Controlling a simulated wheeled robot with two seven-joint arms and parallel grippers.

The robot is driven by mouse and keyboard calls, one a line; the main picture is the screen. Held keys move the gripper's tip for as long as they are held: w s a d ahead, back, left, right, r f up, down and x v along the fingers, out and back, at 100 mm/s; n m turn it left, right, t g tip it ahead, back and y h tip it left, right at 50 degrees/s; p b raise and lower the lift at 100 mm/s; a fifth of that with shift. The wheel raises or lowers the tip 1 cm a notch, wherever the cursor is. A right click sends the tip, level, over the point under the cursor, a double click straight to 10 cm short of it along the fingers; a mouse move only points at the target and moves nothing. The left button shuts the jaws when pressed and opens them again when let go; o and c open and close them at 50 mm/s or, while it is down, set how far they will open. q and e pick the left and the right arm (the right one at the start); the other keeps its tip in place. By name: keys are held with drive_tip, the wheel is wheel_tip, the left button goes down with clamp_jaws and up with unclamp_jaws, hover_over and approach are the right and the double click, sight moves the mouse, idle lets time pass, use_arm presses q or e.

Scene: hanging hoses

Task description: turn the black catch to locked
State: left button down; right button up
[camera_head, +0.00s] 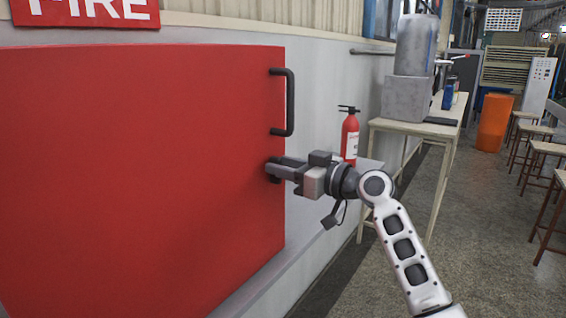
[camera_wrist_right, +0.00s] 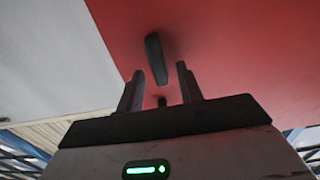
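The black catch (camera_wrist_right: 156,58) is a short dark bar on the red cabinet door (camera_head: 140,150). In the head view it is mostly hidden behind my right gripper (camera_head: 276,170), near the door's right edge and below the black handle (camera_head: 289,102). In the right wrist view the two fingers of my right gripper (camera_wrist_right: 160,71) stand apart. One end of the catch reaches toward the gap between the fingertips; I cannot tell whether they touch it. A small dark piece (camera_wrist_right: 161,101) shows between the fingers. My left gripper is not in view.
A red fire extinguisher (camera_head: 350,137) stands behind my right wrist. A workbench (camera_head: 399,124) with grey machinery is to the right. An orange bin (camera_head: 494,122) and several stools are farther right. The floor between bench and stools is clear.

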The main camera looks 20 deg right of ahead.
drive_tip(key=shift+w+a, duration=0.2)
drive_tip(key=shift+w, duration=0.05)
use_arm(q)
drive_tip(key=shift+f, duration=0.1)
use_arm(e)
clamp_jaws()
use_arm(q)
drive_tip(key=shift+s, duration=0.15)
